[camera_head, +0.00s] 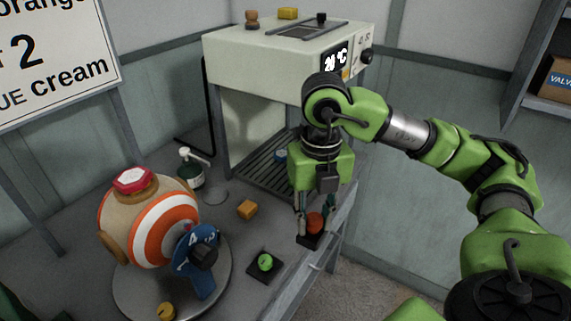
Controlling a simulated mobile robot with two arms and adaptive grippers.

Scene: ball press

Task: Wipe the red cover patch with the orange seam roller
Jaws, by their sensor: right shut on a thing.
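The red cover patch (134,180) sits on top of a ball (118,210) with orange and white rings, which rests on a round grey stand (135,293) at the left of the table. My right gripper (315,228) is shut on the orange seam roller (315,221), an orange-red knob that shows between its fingers, near the table's right edge. The gripper is to the right of the ball, well apart from the patch. The fingers partly hide the roller. My left gripper is not in view.
A large press machine (255,70) stands behind.

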